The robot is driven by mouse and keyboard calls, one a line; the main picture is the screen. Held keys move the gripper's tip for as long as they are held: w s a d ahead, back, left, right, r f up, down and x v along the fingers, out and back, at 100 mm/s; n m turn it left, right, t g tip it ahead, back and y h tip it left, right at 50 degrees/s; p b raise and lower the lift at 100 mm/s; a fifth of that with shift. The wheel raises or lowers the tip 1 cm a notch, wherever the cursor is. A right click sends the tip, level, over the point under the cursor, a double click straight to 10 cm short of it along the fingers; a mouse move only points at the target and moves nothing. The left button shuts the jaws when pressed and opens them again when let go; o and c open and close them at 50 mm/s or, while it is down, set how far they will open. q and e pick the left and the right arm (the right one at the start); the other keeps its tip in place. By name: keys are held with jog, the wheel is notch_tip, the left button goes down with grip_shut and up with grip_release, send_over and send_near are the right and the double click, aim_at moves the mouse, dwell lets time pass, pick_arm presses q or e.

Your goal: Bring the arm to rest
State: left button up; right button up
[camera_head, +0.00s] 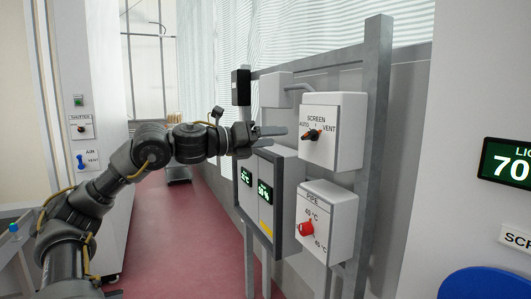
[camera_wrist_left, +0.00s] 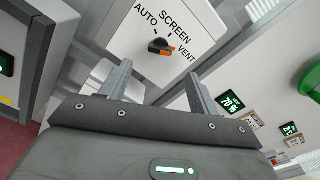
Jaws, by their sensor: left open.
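My left arm comes in from the left in the head view and reaches toward the SCREEN switch box (camera_head: 335,150). My left gripper (camera_head: 272,133) is open and empty, its fingertips just left of the black and orange SCREEN knob (camera_head: 313,135). In the left wrist view the two fingers of the left gripper (camera_wrist_left: 158,76) stand wide apart. The knob (camera_wrist_left: 161,47) shows beyond them, apart from both fingers, with its orange end toward the VENT label. My right gripper is in neither view.
A PIPE box (camera_head: 335,215) with a red knob (camera_head: 306,229) sits below, beside a grey display box (camera_head: 285,200). All hang on a grey metal frame (camera_head: 375,120). A white cabinet (camera_head: 95,35) stands left. Red floor (camera_head: 190,235) lies clear between.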

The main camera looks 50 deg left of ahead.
pick_arm(q)
jog(key=shift+s+a, duration=0.15)
jog(key=shift+s, duration=0.4)
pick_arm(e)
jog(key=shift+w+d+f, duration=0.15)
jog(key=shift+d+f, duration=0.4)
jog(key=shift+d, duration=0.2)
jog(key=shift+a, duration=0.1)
